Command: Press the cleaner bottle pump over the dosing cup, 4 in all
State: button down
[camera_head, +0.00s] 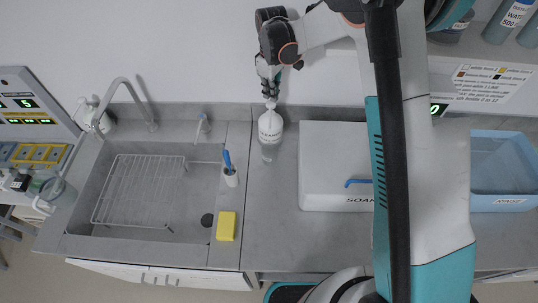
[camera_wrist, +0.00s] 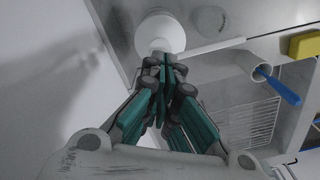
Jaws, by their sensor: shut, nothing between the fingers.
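The white cleaner bottle (camera_head: 271,127) stands upright on the counter, to the right of the sink. My gripper (camera_head: 270,100) is shut and empty, pointing down directly above the bottle's pump top. The fingertips look at or very near the pump head, which they largely hide; I cannot tell whether they touch. A small clear cup (camera_head: 268,153), which looks like the dosing cup, stands just in front of the bottle. In the wrist view the bottle (camera_wrist: 158,33) lies beyond my shut fingertips (camera_wrist: 167,66), with the cup (camera_wrist: 210,18) beside it.
A sink with a wire rack (camera_head: 140,190) lies to the left. A brush holder (camera_head: 230,177) and yellow sponge (camera_head: 226,226) stand on the sink's right edge. A white soak box (camera_head: 330,150) is close on the right; a blue rinse bin (camera_head: 500,165) is farther right.

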aim_at(271, 103)
jog(key=shift+f, duration=0.25)
jog(key=shift+f+b, duration=1.5)
jog(key=shift+f, duration=0.1)
jog(key=shift+r, duration=0.1)
jog(key=shift+r+p, duration=0.7)
jog(key=shift+r, duration=1.05)
jog(key=shift+f, duration=0.3)
